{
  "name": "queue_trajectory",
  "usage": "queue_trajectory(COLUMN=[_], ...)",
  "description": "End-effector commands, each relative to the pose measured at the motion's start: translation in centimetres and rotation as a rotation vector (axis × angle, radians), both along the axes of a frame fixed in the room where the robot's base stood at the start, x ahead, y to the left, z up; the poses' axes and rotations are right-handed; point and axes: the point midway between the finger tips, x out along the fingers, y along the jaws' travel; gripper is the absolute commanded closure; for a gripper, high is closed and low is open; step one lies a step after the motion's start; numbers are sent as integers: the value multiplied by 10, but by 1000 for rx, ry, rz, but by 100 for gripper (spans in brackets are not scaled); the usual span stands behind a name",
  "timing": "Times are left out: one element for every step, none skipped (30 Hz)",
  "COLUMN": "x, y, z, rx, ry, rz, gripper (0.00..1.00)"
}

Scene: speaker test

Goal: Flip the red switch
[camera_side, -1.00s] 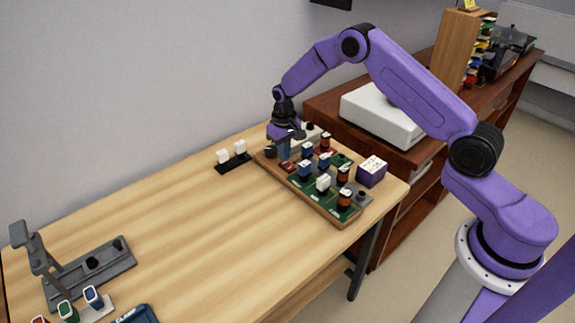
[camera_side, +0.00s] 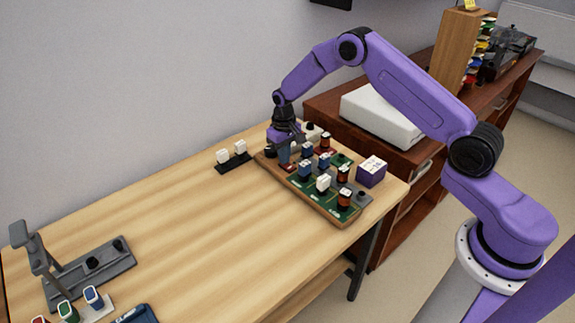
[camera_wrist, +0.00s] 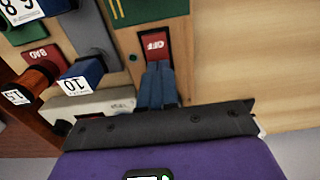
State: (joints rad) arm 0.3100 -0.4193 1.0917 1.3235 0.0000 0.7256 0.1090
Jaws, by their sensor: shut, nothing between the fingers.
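The red switch (camera_wrist: 155,46) reads "OFF" and sits near the board's corner in the wrist view. In the side view the red switch (camera_side: 288,167) is a small red patch just below my fingers. My gripper (camera_wrist: 156,66) has its two blue fingers shut together with nothing between them. Its fingertips are at the switch's near edge in the wrist view. I cannot tell whether they touch it. In the side view my gripper (camera_side: 284,162) points down at the board's left end. The fingers hide part of the switch area.
The wooden board (camera_side: 318,206) carries several blue, white and orange-black blocks close to my gripper. A blue block marked 10 (camera_wrist: 80,77) and a red "BAD" plate (camera_wrist: 38,55) are nearby. A purple box (camera_side: 371,172) stands right of the board. The table's middle (camera_side: 180,220) is clear.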

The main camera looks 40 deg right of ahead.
Motion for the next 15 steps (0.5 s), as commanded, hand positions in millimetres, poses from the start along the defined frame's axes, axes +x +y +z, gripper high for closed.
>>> queue_trajectory(x=[0,0,0,0,0,0,0,0,0,0,0,0,0,0,0], y=[0,0,0,0,0,0,0,0,0,0,0,0,0,0,0], z=[-1,-1,-2,-2,-3,-3,-4,-4,-4,-3,-3,-1,0,2,5], rx=[0,0,0,0,0,0,0,0,0,0,0,0,0,0,0], ry=[1,1,1,1,1,1,1,1,1,1,1,1,1,1,0], rz=[0,0,0,0,0,0,0,0,0,0,0,0,0,0,0], gripper=[100,100,100,100,100,100,100,100,100,100,100,100,100,100,100])
